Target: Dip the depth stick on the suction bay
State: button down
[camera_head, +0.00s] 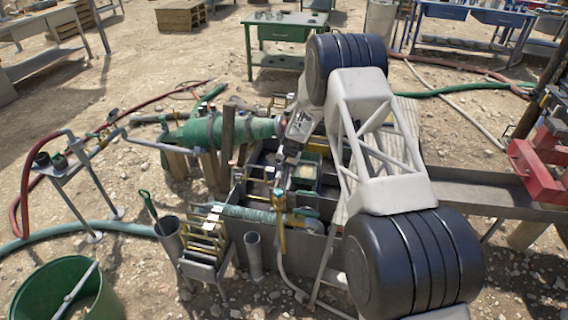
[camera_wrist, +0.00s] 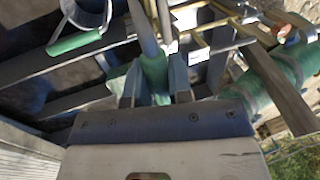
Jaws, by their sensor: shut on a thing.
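My gripper (camera_head: 284,172) is over the open mud tank (camera_head: 318,245) in the head view, with its end partly hidden by the arm and tank clutter. In the wrist view my gripper (camera_wrist: 153,90) is shut on a green handle (camera_wrist: 154,72), which appears to be the depth stick's. A thin grey shaft (camera_wrist: 146,28) runs from it away from the fingers, towards the tank's dark compartments. The shaft's tip is out of view, so I cannot tell whether it touches mud. Which compartment is the suction bay, I cannot tell.
A green-handled tool (camera_head: 147,203) stands in a grey tube; another tube (camera_head: 254,252) looks empty. A yellow rack (camera_head: 207,240) and green bucket (camera_head: 35,293) stand front left.

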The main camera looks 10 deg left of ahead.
jog(key=shift+f, duration=1.95)
dwell(0.4)
notch_tip(320, 180, up, 47)
dwell(3.5)
